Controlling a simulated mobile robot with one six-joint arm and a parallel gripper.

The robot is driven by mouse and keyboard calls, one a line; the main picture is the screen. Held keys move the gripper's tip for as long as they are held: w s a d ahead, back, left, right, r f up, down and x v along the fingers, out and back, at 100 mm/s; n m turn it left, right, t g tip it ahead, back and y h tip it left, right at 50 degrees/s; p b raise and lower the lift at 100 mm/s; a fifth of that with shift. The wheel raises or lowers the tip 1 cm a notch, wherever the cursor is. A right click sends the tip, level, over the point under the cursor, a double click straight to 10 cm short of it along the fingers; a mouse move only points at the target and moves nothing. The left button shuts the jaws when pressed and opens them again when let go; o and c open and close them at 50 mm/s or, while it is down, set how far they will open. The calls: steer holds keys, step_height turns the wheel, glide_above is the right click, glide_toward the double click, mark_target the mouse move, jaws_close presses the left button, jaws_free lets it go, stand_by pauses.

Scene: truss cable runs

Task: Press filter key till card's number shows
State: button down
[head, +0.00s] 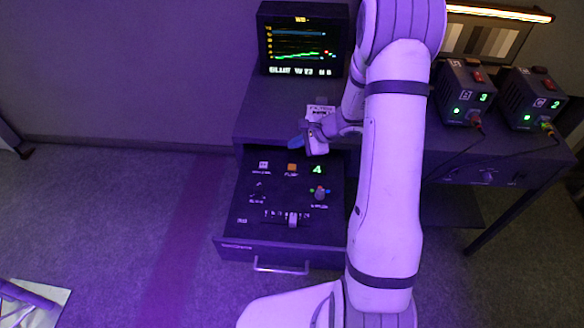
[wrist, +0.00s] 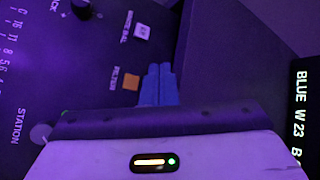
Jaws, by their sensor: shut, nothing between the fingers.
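The orange filter key (head: 292,168) is on the dark panel in the open drawer (head: 232,243). It also shows in the wrist view (wrist: 131,83), beside the word FILTER. A green 4 glows on a small display (head: 317,170) right of the key. A white card (head: 320,111) lies on the desk top behind the drawer; its number is too small and partly covered to read. My gripper (head: 297,142) has its blue fingers together, above the drawer's back edge and apart from the key. In the wrist view the fingers (wrist: 159,72) are right of the key.
A white-balance key (head: 263,165), knob (head: 320,192) and slider (head: 292,219) share the panel. A monitor (head: 303,45) stands at the desk's back. Two control boxes, left (head: 462,92) and right (head: 532,98), show green 3 and 2.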

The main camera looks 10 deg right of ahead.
steer(key=b, duration=0.4)
glide_above(295, 168)
step_height(295, 168, down, 6)
steer(key=shift+d+f, duration=0.1)
steer(key=shift+f, duration=0.15)
steer(key=shift+f+b, duration=0.4)
stand_by(1.3)
steer(key=shift+f+b, duration=0.45)
steer(key=shift+b, duration=0.3)
steer(key=shift+f+b, duration=0.35)
steer(key=shift+b, duration=0.15)
stand_by(0.4)
stand_by(0.3)
steer(key=shift+r+p, duration=0.3)
steer(key=shift+r, duration=0.5)
